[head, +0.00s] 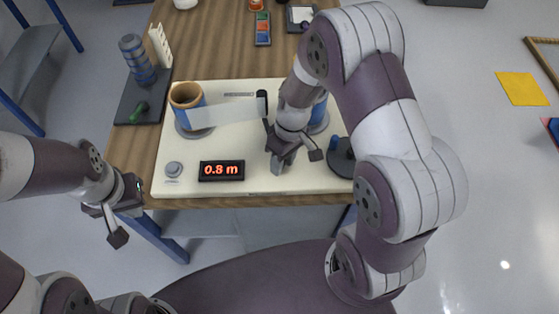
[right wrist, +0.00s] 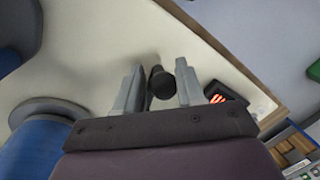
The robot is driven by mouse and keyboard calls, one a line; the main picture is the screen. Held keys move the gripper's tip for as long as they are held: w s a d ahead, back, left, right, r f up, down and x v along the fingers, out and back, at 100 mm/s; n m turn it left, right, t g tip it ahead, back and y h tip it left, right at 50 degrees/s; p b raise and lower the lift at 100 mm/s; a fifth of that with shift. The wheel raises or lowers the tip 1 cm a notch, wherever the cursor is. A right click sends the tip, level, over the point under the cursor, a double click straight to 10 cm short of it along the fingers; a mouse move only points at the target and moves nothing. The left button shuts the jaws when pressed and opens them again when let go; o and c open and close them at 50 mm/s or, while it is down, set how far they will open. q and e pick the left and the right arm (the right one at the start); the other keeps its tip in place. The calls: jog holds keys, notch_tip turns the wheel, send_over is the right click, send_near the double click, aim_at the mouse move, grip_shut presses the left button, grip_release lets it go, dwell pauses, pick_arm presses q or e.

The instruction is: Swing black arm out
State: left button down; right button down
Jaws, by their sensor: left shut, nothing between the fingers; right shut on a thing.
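My right gripper (head: 280,165) is low over the cream board (head: 220,188). In the right wrist view its fingers (right wrist: 158,95) stand on both sides of a short black peg (right wrist: 160,82) with a rounded end, and it is shut on this peg. The peg looks like part of the black arm; the rest of that arm is hidden behind my gripper. A black upright post (head: 262,102) stands at the end of a pale film strip (head: 225,112). The strip runs from the blue left roller (head: 187,103). My left gripper (head: 118,232) is shut and empty, off the table's front left.
A blue right roller (head: 319,113) is partly behind my right arm. A black round base (head: 342,160) is at the board's right edge. A display (head: 221,171) reads 0.8 m beside a grey knob (head: 174,169). A tool stand (head: 142,85) is at the left.

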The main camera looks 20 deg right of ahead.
jog(key=shift+w+d+r, duration=0.1)
jog(key=shift+w+r, duration=0.15)
jog(key=c, duration=1.1)
grip_release()
jog(key=shift+o, duration=1.2)
jog(key=shift+s, duration=0.2)
notch_tip(320, 180, up, 12)
jog(key=w+d, duration=0.1)
jog(key=shift+d+r, duration=0.2)
jog(key=shift+d, duration=0.2)
jog(key=shift+w, duration=0.1)
